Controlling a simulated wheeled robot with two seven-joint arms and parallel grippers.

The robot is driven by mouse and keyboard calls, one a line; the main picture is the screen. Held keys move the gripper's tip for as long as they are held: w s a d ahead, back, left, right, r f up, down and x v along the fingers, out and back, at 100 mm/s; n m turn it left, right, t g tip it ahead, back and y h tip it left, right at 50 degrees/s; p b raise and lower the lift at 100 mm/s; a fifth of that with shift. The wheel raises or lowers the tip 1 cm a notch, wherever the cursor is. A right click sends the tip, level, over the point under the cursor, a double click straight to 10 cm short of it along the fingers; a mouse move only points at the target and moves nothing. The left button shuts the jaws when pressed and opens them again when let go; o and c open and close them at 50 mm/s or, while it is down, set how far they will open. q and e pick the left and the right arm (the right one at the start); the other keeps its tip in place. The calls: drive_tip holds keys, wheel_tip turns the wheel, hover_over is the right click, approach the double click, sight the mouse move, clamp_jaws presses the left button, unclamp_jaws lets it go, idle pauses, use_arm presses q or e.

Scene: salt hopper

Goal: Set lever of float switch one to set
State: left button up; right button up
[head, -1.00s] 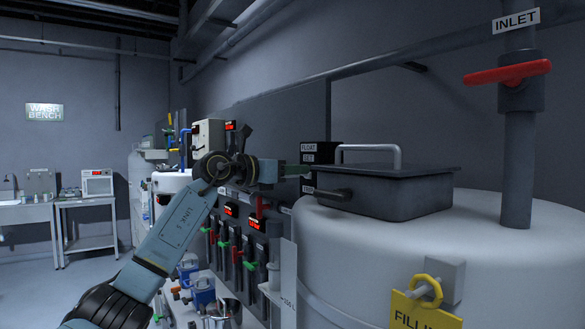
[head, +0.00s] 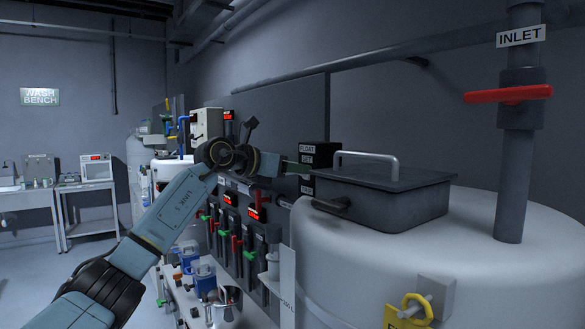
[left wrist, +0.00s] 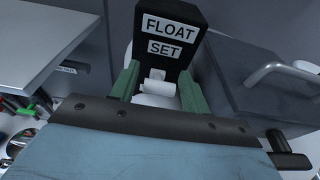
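The float switch is a black box (head: 321,153) beside the lidded tank, labelled FLOAT and SET. It also shows in the left wrist view (left wrist: 172,32), with both labels readable. A small pale lever (left wrist: 155,84) sticks out below the SET label. My left gripper (head: 296,167) is in front of the box. In the left wrist view its two green fingers (left wrist: 160,90) are apart, one on each side of the lever, with gaps visible. Part of the box's lower face is hidden behind the gripper in the head view. My right gripper is not in view.
A large white tank (head: 400,265) with a dark handled lid (head: 385,195) stands close on the right. A panel with several coloured levers (head: 235,235) lies below my left arm.

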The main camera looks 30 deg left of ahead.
use_arm(q)
drive_tip(key=shift+o, duration=0.4)
drive_tip(key=shift+s+a, duration=0.2)
drive_tip(key=shift+s, duration=0.05)
drive_tip(key=b+v, duration=0.4)
drive_tip(key=v, duration=0.9)
drive_tip(key=shift+w, duration=0.1)
